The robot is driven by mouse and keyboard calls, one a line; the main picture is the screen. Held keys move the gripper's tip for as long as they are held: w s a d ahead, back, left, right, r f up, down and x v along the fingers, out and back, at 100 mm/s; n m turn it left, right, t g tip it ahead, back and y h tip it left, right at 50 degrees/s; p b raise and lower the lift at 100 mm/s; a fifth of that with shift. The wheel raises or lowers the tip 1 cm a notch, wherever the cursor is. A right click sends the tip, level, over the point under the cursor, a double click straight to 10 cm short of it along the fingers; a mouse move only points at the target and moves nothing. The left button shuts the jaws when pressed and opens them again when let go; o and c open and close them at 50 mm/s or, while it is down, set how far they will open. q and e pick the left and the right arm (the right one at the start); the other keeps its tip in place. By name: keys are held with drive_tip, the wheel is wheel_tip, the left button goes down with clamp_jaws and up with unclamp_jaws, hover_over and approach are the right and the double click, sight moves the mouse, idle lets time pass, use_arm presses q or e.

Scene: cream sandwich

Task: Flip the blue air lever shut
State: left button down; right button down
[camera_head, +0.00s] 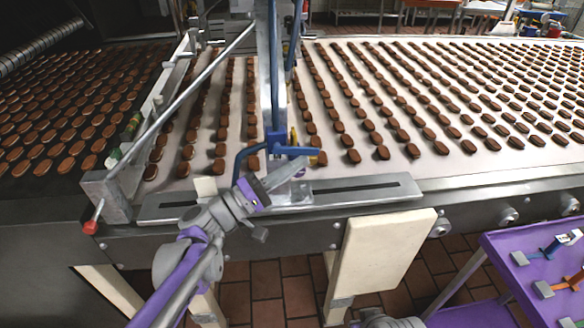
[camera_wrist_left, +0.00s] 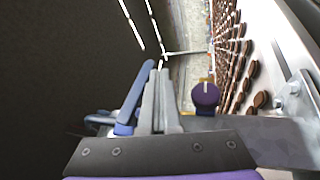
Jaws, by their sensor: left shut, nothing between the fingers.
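The blue air lever (camera_head: 298,151) sticks out to the right from a blue valve body (camera_head: 277,143) at the foot of the upright post above the conveyor's front edge. My left gripper (camera_head: 300,163) is shut and empty, its fingertips just below the lever in the head view. In the left wrist view a blue bar (camera_wrist_left: 134,92), apparently the lever, runs close along the left side of the shut grey fingers (camera_wrist_left: 161,95). I cannot tell whether they touch.
Rows of brown biscuits (camera_head: 385,110) cover the conveyor belt. A slotted metal plate (camera_head: 370,190) lies along its front edge. A slanted rail with a red-tipped end (camera_head: 90,227) stands at left. A purple cart (camera_head: 530,265) with tools is at lower right.

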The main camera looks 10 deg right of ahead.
use_arm(q)
drive_tip(key=shift+d+r, duration=0.2)
drive_tip(key=shift+d, duration=0.05)
idle(0.4)
drive_tip(key=s+a+f+b, duration=0.2)
drive_tip(key=s+a+f, duration=0.1)
drive_tip(key=a+f, duration=0.5)
drive_tip(key=shift+s+a+b, duration=0.35)
drive_tip(key=shift+s+b, duration=0.05)
drive_tip(key=shift+d, duration=0.1)
idle(0.4)
